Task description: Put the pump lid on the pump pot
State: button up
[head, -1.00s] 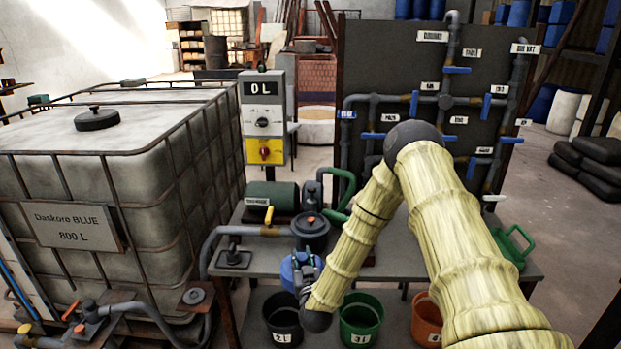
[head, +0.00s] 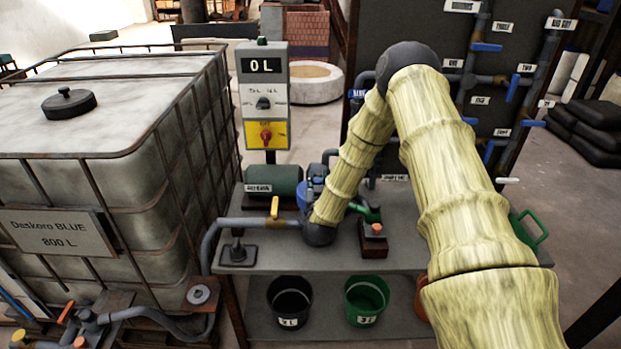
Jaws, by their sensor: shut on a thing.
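The pump pot is hidden behind my wrist, near where the grey pipe with the yellow valve handle (head: 274,207) ends. I cannot tell whether lid and pot touch.
A dark fitting with an orange top (head: 375,230) stands right of my wrist. Black (head: 290,298) and green (head: 366,297) buckets stand on the lower shelf. The caged tank (head: 120,150) fills the left; a piped panel (head: 420,40) stands behind.

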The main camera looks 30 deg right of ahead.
jog(key=shift+s+d+f+b, duration=0.15)
jog(key=shift+s+b, duration=0.15)
jog(key=shift+s, duration=0.45)
jog(key=shift+s+d+b, duration=0.1)
jog(key=shift+s+b, duration=0.2)
jog(key=shift+s, duration=0.45)
jog(key=shift+s+f, duration=0.1)
jog(key=shift+f, duration=0.15)
jog(key=f, duration=0.1)
jog(key=w+f+b, duration=0.1)
jog(key=w+f, duration=0.1)
jog(key=f, duration=0.1)
jog(key=shift+w+a, duration=0.2)
jog(key=shift+w, duration=0.05)
grip_shut()
jog(key=shift+s+b, duration=0.2)
jog(key=shift+b, duration=0.15)
jog(key=shift+s+d+r, duration=0.1)
jog(key=shift+s+d, duration=0.05)
jog(key=shift+s, duration=0.3)
jog(key=shift+w+f, duration=0.25)
jog(key=shift+w, duration=0.1)
jog(key=shift+s+r, duration=0.2)
jog(key=shift+w, duration=0.2)
